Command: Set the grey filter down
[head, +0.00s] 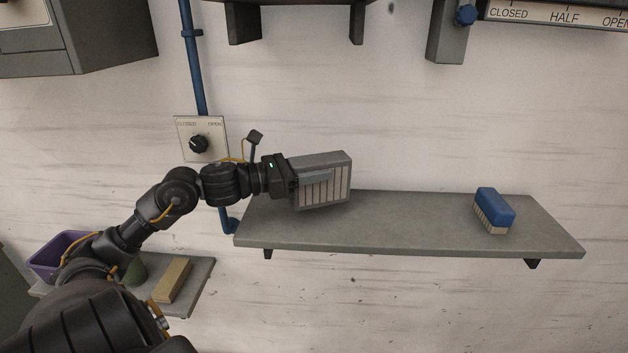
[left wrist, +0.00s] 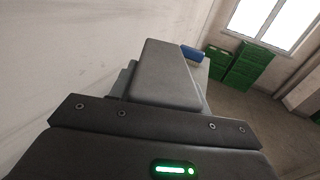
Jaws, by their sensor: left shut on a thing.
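The grey filter (head: 322,181) is a flat box with a grey frame and pale pleats, seen in the head view at the left part of the grey wall shelf (head: 420,232). My left gripper (head: 296,178) is shut on its left side. The filter is upright and slightly tilted, its lower edge at or just above the shelf top; I cannot tell whether it touches. In the left wrist view the filter (left wrist: 165,75) shows as a grey block ahead of the gripper (left wrist: 155,110). The fingertips are mostly hidden. My right gripper does not show.
A blue brush (head: 494,208) with pale bristles sits on the right part of the shelf. The shelf between is clear. A dial plate (head: 201,139) and blue pipe (head: 194,60) are on the wall behind my arm. A lower shelf holds a purple bin (head: 52,256) and a tan block (head: 173,280).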

